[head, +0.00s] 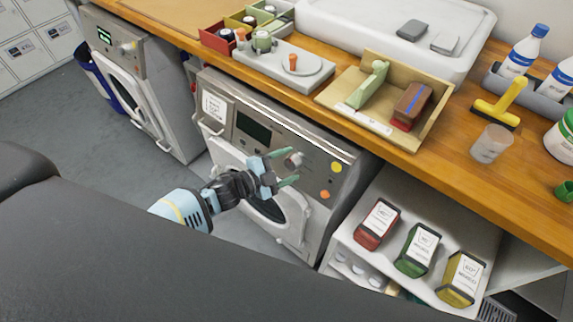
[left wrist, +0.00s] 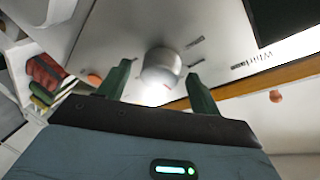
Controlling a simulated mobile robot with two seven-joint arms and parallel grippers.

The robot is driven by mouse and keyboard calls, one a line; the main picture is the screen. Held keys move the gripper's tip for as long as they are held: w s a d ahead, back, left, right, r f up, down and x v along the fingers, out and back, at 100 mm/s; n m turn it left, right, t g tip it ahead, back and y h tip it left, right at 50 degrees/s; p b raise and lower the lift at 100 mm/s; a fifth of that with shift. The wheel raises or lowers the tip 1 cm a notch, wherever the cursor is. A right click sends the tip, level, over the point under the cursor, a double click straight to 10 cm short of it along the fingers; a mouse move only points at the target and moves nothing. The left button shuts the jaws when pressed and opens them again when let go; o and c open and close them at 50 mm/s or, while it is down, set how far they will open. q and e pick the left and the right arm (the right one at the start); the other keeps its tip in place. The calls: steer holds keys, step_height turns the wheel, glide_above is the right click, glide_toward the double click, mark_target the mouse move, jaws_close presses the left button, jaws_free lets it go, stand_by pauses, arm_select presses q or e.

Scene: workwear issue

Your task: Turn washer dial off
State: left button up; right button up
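The washer (head: 262,150) stands under the wooden counter, with a dark display and a round door on its front. Its grey dial (head: 294,160) sits on the control panel, left of a yellow and an orange button. My left gripper (head: 288,167) is open in front of the panel, its green fingertips on either side of the dial. In the left wrist view the round dial (left wrist: 161,66) lies between and beyond the two fingers (left wrist: 160,90). I cannot tell whether the fingers touch it. The dial's setting is not readable. My right gripper is not in view.
A second machine (head: 146,85) stands at the left. The wooden counter (head: 400,150) above holds trays, brushes and bottles, and its edge overhangs the panel. Red, green and yellow containers (head: 423,245) stand on a white shelf at right.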

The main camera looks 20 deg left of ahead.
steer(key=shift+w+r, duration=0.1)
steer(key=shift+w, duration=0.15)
arm_select(q)
steer(key=shift+s+a, duration=0.2)
steer(key=shift+s, duration=0.05)
steer(key=v, duration=0.7)
steer(key=shift+r, duration=0.15)
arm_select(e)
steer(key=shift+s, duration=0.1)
arm_select(q)
steer(key=shift+s, duration=0.15)
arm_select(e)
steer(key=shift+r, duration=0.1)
